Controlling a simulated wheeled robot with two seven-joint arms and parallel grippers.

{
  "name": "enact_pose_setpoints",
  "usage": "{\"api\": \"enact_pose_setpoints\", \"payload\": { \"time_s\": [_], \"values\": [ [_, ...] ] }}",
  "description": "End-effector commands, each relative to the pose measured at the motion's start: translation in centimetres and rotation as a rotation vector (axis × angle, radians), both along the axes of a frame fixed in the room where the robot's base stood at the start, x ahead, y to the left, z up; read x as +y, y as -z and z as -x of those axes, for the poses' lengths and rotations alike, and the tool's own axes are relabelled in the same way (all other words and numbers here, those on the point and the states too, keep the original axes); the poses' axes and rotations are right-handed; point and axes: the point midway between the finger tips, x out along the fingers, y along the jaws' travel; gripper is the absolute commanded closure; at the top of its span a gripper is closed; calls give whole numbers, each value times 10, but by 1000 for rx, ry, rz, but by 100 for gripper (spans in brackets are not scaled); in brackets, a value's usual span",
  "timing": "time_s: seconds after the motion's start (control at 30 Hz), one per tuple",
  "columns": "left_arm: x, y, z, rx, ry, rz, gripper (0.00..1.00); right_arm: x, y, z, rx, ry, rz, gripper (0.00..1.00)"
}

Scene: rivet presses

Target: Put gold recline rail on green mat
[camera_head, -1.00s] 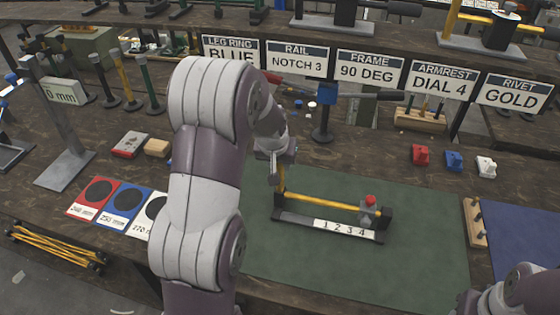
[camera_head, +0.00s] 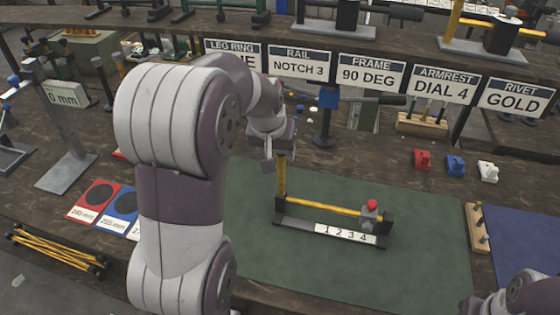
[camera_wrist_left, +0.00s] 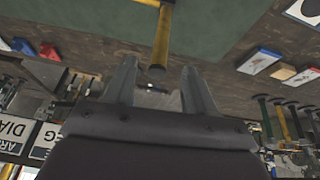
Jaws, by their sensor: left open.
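The gold recline rail (camera_head: 330,207) rests on the green mat (camera_head: 420,255). It has a gold bar above a black base with a strip marked 1 2 3 4, a grey slider with a red knob at its right end, and an upright gold post at its left end. My left gripper (camera_head: 269,158) is open and empty, just left of the post's top. In the left wrist view the open fingers (camera_wrist_left: 160,85) point toward the gold post (camera_wrist_left: 161,45), whose end shows just beyond the fingertips, apart from them. Only part of my right arm shows, at the lower right.
Label signs (camera_head: 371,75) stand along the back. Red, blue and white blocks (camera_head: 455,166) sit at the right, near a blue mat (camera_head: 525,240). A blue-headed stand (camera_head: 326,115) is behind the rail. The green mat around the rail is clear.

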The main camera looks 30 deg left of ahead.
Motion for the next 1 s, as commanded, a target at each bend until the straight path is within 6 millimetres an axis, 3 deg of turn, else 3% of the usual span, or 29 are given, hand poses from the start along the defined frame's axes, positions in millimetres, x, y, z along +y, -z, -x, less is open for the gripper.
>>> {"api": "enact_pose_setpoints", "payload": {
  "time_s": [0.1,0.2,0.27,0.4,0.53,0.63,1.0],
  "values": [
    [-1,-18,7,-2,-1,0,45,0,1,0,0,0,0,57],
    [-9,-18,15,13,13,3,45,0,2,0,0,0,0,57],
    [-31,0,34,57,57,8,45,0,2,0,0,0,0,57],
    [-90,58,111,194,211,10,45,0,1,0,0,0,0,57],
    [-113,86,163,269,298,3,45,0,1,0,0,0,0,57],
    [-115,91,173,284,311,1,45,0,1,0,0,0,0,57],
    [-115,90,171,282,308,2,45,0,1,0,0,0,0,57]
  ]
}}
